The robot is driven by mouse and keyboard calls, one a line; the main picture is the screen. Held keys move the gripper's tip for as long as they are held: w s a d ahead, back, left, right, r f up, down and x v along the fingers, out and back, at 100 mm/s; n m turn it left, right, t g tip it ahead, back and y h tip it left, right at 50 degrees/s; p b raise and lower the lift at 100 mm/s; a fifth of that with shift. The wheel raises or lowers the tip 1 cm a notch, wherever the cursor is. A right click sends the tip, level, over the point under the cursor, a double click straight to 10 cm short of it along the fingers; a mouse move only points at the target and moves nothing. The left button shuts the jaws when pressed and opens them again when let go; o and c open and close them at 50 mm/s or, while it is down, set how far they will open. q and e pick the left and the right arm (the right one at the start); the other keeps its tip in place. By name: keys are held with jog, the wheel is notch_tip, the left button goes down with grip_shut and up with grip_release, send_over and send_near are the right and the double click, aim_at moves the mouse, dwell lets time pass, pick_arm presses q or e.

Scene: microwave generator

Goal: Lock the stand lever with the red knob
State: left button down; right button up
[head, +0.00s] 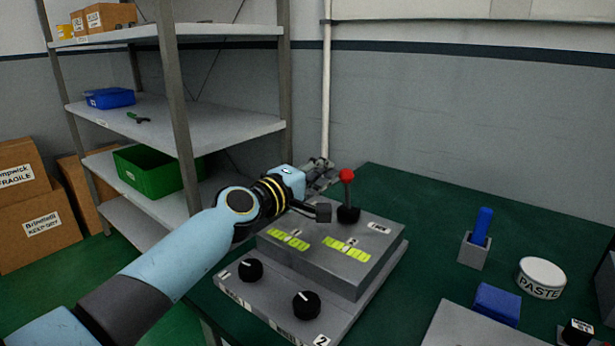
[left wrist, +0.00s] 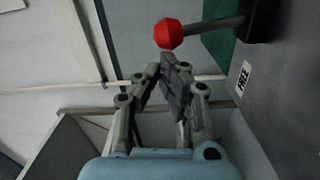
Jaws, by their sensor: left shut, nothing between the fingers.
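The stand lever's red knob (head: 347,176) tops a grey shaft rising from a black base (head: 348,215) at the back of the grey generator box (head: 340,278). In the head view the lever stands nearly upright. The red knob also shows in the left wrist view (left wrist: 169,33), just ahead of my fingertips. My left gripper (head: 322,172) is shut and empty, a little left of the knob; I see a gap between them in the wrist view (left wrist: 172,68). My right gripper is not in view.
Two black dials (head: 306,305) sit on the box's front ledge. To the right on the green table (head: 420,230) are a blue peg in a grey holder (head: 473,251), a paste tub (head: 541,278) and a blue block (head: 497,304). A metal shelf (head: 200,125) stands behind left.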

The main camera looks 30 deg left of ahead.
pick_arm(q)
jog(key=s+d+m, duration=0.1)
jog(key=d+m, duration=0.6)
jog(key=m, duration=0.1)
jog(key=shift+r, duration=0.4)
jog(key=shift+d, duration=0.1)
jog(key=shift+r, duration=0.1)
